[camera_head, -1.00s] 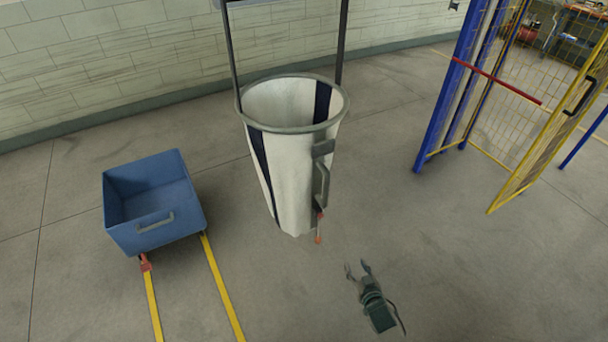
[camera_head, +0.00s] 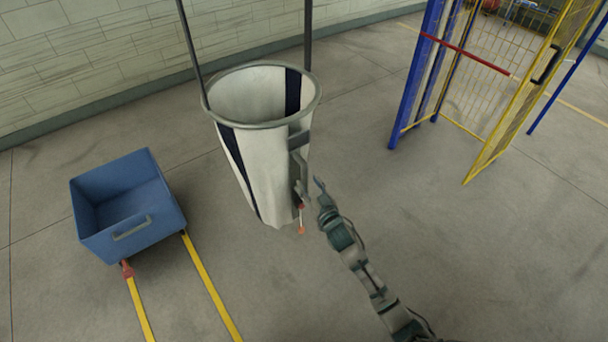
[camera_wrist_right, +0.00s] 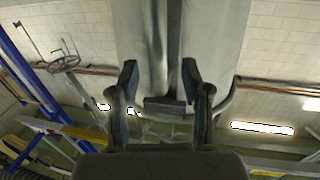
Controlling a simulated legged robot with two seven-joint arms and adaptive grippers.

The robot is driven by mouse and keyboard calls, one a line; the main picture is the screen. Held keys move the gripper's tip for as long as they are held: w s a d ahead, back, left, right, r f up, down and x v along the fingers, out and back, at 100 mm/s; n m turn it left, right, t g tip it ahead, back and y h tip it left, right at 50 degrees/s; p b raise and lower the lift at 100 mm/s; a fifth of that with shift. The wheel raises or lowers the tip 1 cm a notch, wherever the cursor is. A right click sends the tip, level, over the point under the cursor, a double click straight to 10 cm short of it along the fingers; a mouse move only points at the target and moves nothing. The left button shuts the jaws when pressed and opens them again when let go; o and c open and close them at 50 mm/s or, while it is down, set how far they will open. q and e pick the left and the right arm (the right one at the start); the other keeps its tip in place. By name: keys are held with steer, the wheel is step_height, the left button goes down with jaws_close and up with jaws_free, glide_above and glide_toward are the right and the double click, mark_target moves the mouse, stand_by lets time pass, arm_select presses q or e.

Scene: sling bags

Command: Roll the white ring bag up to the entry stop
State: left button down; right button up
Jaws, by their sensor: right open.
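The white ring bag (camera_head: 264,175) hangs open-topped under a grey ring (camera_head: 262,123) in the middle of the head view. It has dark vertical stripes and a grey upright handle (camera_head: 296,170) on its right side. My right gripper (camera_head: 320,191) is open just right of the handle's lower part. In the right wrist view my open fingers (camera_wrist_right: 160,72) stand either side of a grey upright bar, seen close up; whether they touch it I cannot tell. No entry stop can be identified for certain. My left gripper is not in view.
A blue open cart (camera_head: 128,205) stands left, by two yellow floor lines (camera_head: 208,285). A blue and yellow mesh cage (camera_head: 490,85) with a red bar (camera_head: 465,54) and an open yellow door stands at the right. The floor between bag and cage is clear.

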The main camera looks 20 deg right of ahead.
mark_target(306, 178)
steer(key=w, duration=0.3)
steer(key=shift+w+a, duration=0.25)
steer(key=shift+w, duration=0.05)
steer(key=shift+w+d, duration=0.15)
steer(key=shift+w, duration=0.15)
jaws_close()
